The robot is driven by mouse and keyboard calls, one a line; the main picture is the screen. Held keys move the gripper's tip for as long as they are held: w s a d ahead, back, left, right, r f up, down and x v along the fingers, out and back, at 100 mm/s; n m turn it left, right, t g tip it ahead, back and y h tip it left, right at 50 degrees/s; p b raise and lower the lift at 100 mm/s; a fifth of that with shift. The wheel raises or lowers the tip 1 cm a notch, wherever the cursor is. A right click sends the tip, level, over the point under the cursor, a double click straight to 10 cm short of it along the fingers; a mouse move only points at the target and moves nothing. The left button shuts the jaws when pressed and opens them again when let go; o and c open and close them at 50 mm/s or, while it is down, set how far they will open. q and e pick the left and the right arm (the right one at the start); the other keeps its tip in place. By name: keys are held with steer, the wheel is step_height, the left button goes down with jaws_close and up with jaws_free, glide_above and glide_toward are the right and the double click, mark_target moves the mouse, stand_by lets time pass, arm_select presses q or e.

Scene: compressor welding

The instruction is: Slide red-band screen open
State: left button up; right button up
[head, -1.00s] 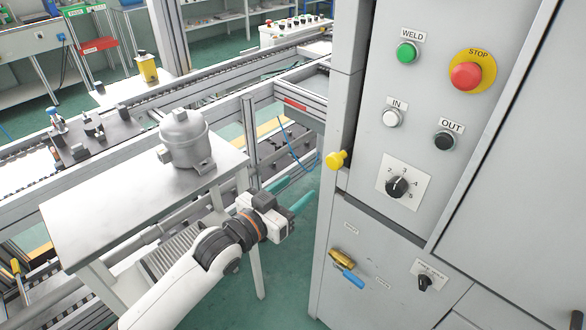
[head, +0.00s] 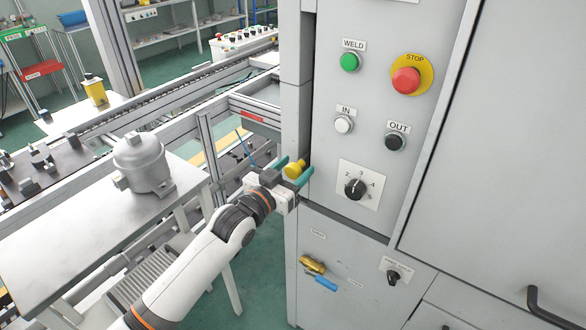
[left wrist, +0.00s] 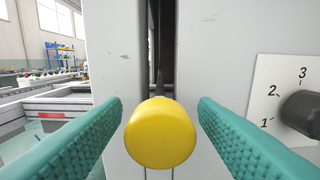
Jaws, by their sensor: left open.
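A yellow round knob (head: 295,170) sticks out from a narrow vertical slot at the left edge of the grey machine cabinet. In the left wrist view the knob (left wrist: 160,133) is in the middle, in front of the dark slot. My left gripper (head: 291,168) is open, with its teal fingers on either side of the knob. In the left wrist view a gap shows between the knob and each finger. I cannot make out a screen with a red band. My right gripper is not in view.
The cabinet panel carries a green WELD button (head: 350,62), a red STOP button (head: 406,81) and a rotary dial (head: 355,188). A brass valve with a blue handle (head: 326,284) is below. A grey compressor (head: 142,162) stands on a table at left.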

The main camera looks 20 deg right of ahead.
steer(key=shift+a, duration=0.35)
